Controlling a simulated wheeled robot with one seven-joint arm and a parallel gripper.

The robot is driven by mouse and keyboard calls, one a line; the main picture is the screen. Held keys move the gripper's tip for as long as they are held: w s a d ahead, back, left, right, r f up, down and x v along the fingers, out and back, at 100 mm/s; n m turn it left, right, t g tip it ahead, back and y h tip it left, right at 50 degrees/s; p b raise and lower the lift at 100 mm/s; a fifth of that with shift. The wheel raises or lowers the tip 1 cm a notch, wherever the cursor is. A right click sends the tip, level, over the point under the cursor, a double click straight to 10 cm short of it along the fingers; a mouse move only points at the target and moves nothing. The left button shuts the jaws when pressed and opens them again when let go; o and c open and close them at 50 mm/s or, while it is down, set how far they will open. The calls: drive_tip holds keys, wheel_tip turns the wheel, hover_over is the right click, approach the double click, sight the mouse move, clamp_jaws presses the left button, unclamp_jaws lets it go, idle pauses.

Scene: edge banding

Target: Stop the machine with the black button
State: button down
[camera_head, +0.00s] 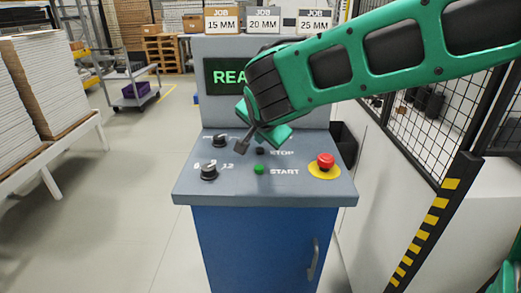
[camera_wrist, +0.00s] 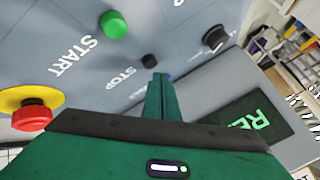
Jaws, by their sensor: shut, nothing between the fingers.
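The black stop button (camera_head: 260,151) sits on the sloped grey panel (camera_head: 300,185), left of the word STOP. In the wrist view the black button (camera_wrist: 150,60) shows just beyond my gripper's tip. My gripper (camera_head: 243,147) is shut and empty, pointing down over the panel close to the button, slightly to its left in the head view. In the wrist view its fingers (camera_wrist: 160,82) are together; I cannot tell whether they touch the panel. The screen (camera_head: 228,77) shows green letters starting "REA"; my arm hides the rest.
The green start button (camera_head: 259,169) is nearer the panel's front. A red emergency button (camera_head: 325,160) on a yellow base is at right. Black knobs (camera_head: 209,171) are at left. A black mesh fence (camera_head: 430,120) stands on the right. JOB signs (camera_head: 262,20) top the machine.

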drive_tip(key=shift+r, duration=0.15)
wheel_tip(320, 180, up, 5)
drive_tip(key=shift+f, duration=0.1)
idle(0.7)
idle(0.4)
drive_tip(key=d+f, duration=0.1)
drive_tip(key=d, duration=0.4)
drive_tip(key=s+d+f+g+h, duration=0.1)
drive_tip(key=d, duration=0.5)
drive_tip(key=s+d+f+g+h, duration=0.1)
drive_tip(key=d, duration=0.5)
drive_tip(key=shift+s, duration=0.2)
drive_tip(key=s+d+f+g+h, duration=0.1)
drive_tip(key=s+d+f, duration=0.1)
drive_tip(key=s+d, duration=0.35)
drive_tip(key=s+d+f+g, duration=0.2)
drive_tip(key=s+d, duration=0.1)
drive_tip(key=d, duration=0.5)
drive_tip(key=s+d+f+g+y, duration=0.1)
drive_tip(key=s+d+f, duration=0.1)
drive_tip(key=s, duration=0.6)
drive_tip(key=s+d+f+n+g, duration=0.1)
drive_tip(key=s+d, duration=0.3)
drive_tip(key=s, duration=0.4)
drive_tip(key=s+d+f+g+y, duration=0.1)
drive_tip(key=s+d+f+g, duration=0.1)
drive_tip(key=s, duration=0.6)
drive_tip(key=shift+d+f+n+y, duration=0.3)
drive_tip(key=shift+d+f+n, duration=0.1)
drive_tip(key=shift+d+f, duration=0.4)
